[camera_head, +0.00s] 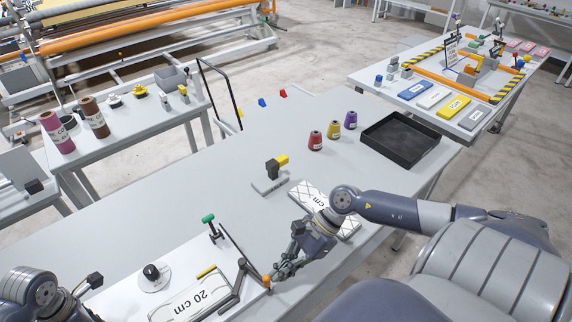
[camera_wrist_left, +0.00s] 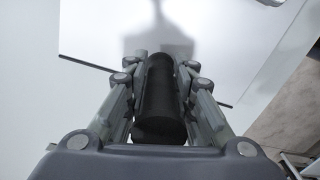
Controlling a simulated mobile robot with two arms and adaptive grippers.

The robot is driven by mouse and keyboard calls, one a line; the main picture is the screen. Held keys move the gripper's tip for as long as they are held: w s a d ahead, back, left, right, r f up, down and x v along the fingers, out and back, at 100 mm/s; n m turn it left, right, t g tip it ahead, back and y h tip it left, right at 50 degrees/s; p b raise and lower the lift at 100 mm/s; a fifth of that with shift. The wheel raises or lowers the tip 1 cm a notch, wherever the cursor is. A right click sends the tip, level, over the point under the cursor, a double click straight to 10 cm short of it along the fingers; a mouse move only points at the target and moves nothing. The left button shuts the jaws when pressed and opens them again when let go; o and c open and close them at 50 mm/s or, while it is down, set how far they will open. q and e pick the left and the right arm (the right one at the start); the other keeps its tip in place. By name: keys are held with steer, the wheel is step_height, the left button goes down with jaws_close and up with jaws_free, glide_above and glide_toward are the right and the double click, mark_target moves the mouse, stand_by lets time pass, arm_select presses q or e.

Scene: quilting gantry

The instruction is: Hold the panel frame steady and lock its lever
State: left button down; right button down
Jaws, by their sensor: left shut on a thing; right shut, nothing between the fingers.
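The white panel frame (camera_head: 118,292) lies on the near part of the table, with a "20 cm" plate (camera_head: 196,300) on it. My left gripper (camera_wrist_left: 160,85) is shut on a black cylindrical handle (camera_wrist_left: 160,100) above a white surface in the left wrist view. What the handle is fixed to is hidden.
A green-topped post (camera_head: 208,218) and a black knob (camera_head: 151,271) stand near the plate. Further back are a patterned plate (camera_head: 308,194), a block with a yellow part (camera_head: 275,168), several thread cones (camera_head: 333,130) and a black tray (camera_head: 428,148). The table's middle left is clear.

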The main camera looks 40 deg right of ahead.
steer(key=a, duration=0.1)
steer(key=s+a+m+t, duration=0.1)
steer(key=shift+s+a+m, duration=0.2)
steer(key=shift+a+m, duration=0.1)
steer(key=shift+a, duration=0.1)
steer(key=shift+s+a, duration=0.15)
steer(key=shift+a, duration=2)
stand_by(0.3)
steer(key=shift+s+d, duration=0.25)
steer(key=shift+d, duration=0.2)
steer(key=shift+s+d, duration=1)
steer(key=shift+d, duration=0.2)
steer(key=s+a+v, duration=0.1)
steer(key=s+v, duration=0.1)
steer(key=v, duration=0.7)
steer(key=shift+d+r, duration=0.3)
steer(key=shift+r, duration=0.05)
